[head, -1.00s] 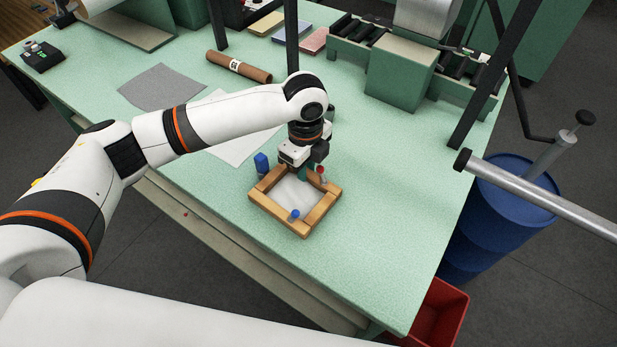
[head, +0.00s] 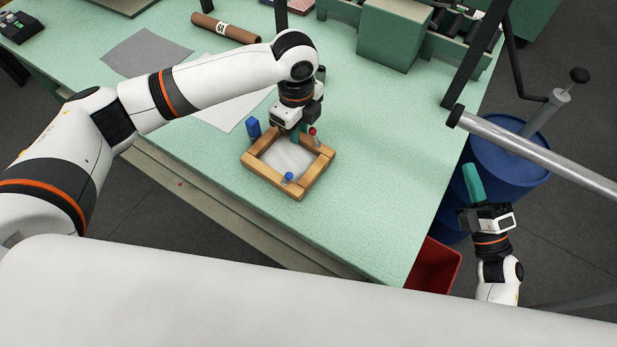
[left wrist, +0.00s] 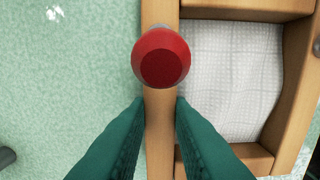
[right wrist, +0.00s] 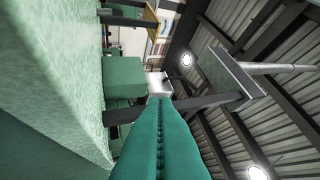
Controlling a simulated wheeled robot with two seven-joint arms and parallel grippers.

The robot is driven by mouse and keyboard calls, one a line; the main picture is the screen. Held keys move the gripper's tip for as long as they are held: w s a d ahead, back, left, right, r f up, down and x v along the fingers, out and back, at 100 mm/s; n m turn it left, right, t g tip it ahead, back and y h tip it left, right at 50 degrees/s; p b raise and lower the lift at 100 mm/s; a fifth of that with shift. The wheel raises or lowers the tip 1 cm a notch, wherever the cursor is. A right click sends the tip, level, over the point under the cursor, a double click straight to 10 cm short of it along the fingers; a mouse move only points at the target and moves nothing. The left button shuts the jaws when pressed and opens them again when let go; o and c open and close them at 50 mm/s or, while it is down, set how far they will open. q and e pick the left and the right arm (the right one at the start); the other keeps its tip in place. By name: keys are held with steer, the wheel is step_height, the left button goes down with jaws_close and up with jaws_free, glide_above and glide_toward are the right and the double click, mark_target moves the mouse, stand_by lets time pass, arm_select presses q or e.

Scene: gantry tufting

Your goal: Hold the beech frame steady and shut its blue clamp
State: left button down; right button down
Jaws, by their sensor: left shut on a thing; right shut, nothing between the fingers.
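The beech frame (head: 262,175) lies on the green table with white cloth (head: 287,157) stretched inside it. A blue-knobbed clamp (head: 288,177) is at its near side, and a red-knobbed clamp (head: 313,132) is at its far side. My left gripper (head: 298,133) is shut on the frame's far rail. In the left wrist view its green fingers (left wrist: 160,125) sit on both sides of the rail (left wrist: 159,110), just by the red knob (left wrist: 161,57). My right gripper (head: 473,182) is shut and empty, beyond the table's right edge; its closed fingers also show in the right wrist view (right wrist: 168,125).
A grey sheet (head: 147,53) and a brown roll (head: 225,27) lie further back. Off the table's right edge are a blue drum (head: 505,165), a red bin (head: 436,264) and a metal bar (head: 540,155). The table right of the frame is clear.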

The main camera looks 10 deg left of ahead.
steer(key=s+a+r+n+g+y, duration=0.1)
steer(key=a+r+n+g+y, duration=0.4)
steer(key=a+n+g+y, duration=0.35)
steer(key=s+a+r+n+g+y, duration=0.1)
steer(key=a+r+n+g+y, duration=0.45)
steer(key=a+n+g, duration=0.55)
steer(key=s+a+f+n+g+h, duration=0.1)
steer(key=s+a+n+g+h, duration=0.3)
steer(key=g, duration=0.5)
arm_select(q)
steer(key=shift+d, duration=0.1)
arm_select(e)
steer(key=d+f+m+h, duration=0.1)
steer(key=f+m, duration=0.1)
steer(key=d+f+m+h, duration=0.1)
steer(key=d+f+m, duration=0.1)
steer(key=f, duration=0.1)
steer(key=d+f+m+t+h, duration=0.1)
steer(key=f+m+h, duration=0.1)
steer(key=shift+w+d+f, duration=0.1)
steer(key=shift+d+f, duration=0.05)
steer(key=shift+f, duration=0.2)
steer(key=shift+m, duration=0.25)
